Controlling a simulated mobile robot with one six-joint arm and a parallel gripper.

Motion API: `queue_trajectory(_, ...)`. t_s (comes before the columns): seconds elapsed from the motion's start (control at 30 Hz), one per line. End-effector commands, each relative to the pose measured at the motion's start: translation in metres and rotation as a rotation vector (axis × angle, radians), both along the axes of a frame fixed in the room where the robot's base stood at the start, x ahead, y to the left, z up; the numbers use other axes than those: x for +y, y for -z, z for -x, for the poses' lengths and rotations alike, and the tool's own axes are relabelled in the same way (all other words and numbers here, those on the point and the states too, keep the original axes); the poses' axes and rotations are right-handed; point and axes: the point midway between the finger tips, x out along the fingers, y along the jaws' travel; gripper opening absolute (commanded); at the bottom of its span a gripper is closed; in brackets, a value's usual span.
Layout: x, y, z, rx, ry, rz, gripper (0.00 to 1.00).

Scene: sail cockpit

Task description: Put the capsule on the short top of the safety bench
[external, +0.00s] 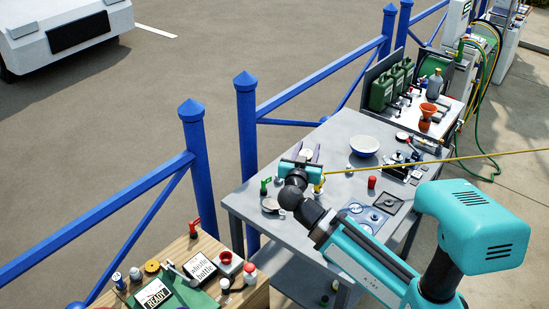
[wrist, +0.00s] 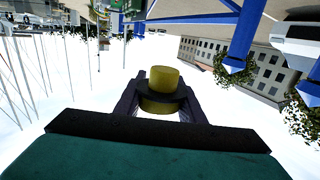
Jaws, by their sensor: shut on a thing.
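My gripper (external: 308,158) is over the near left part of the grey metal bench (external: 335,150), at the end of my outstretched arm. In the wrist view my gripper (wrist: 160,96) is shut on a yellow cylinder (wrist: 164,78), which I take to be the capsule. Which surface is the safety bench's short top cannot be told for sure.
A white-blue bowl (external: 364,146), a red-topped item (external: 372,182) and a tray with round blue parts (external: 363,215) stand on the grey bench. A wooden bench (external: 255,297) with cards is at front left. Blue railing (external: 246,140) runs behind. A yellow line (external: 450,159) crosses the bench.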

Motion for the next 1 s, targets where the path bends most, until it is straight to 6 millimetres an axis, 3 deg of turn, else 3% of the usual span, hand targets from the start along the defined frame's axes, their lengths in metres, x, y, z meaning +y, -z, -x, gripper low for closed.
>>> queue_trajectory(0.6, 0.059, -0.095, 0.024, 0.006, -0.418, -0.004, 0.13)
queue_trajectory(1.0, 0.091, -0.142, 0.051, 0.005, -0.677, -0.002, 0.13)
